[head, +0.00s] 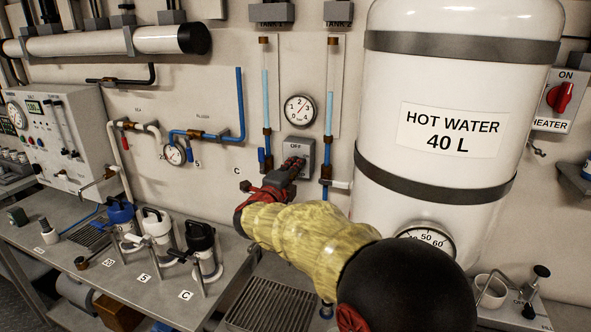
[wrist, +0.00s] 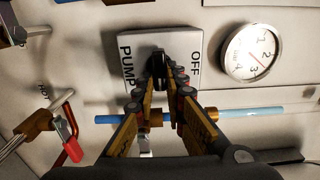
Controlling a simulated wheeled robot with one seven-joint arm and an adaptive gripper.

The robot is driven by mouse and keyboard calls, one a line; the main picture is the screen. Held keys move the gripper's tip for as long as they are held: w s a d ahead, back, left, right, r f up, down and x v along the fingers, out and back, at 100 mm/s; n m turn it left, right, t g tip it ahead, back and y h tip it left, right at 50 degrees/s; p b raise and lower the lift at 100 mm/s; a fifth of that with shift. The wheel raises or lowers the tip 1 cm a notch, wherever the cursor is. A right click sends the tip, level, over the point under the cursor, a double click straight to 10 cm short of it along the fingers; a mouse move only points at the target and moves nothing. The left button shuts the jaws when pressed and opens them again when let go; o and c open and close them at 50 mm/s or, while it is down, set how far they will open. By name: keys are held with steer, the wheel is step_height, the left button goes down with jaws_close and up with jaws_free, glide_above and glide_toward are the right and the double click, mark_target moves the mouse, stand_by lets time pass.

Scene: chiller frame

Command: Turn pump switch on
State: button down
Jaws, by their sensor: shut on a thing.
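The pump switch box (head: 307,148) is a small grey box on the wall below the round gauge, with its OFF label showing at the top. In the wrist view the box (wrist: 183,45) carries the words PUMP and OFF, and a dark knob (wrist: 158,59) stands at its middle. My gripper (head: 293,164) reaches the front of the box. In the wrist view my gripper (wrist: 160,78) has its fingers close on both sides of the knob, shut on it. The fingers hide part of the knob, so its exact turn is hard to read.
A round gauge (head: 300,110) is just above the box. Vertical tubes (head: 329,95) flank it. The white hot water tank (head: 450,60) stands close on the right. Several lidded jugs (head: 158,232) stand on the bench at left. A red heater knob (head: 559,97) is at far right.

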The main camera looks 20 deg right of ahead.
steer(key=shift+f, duration=0.1)
steer(key=c, duration=1.8)
jaws_free()
steer(key=shift+c, duration=0.2)
steer(key=v, duration=1.2)
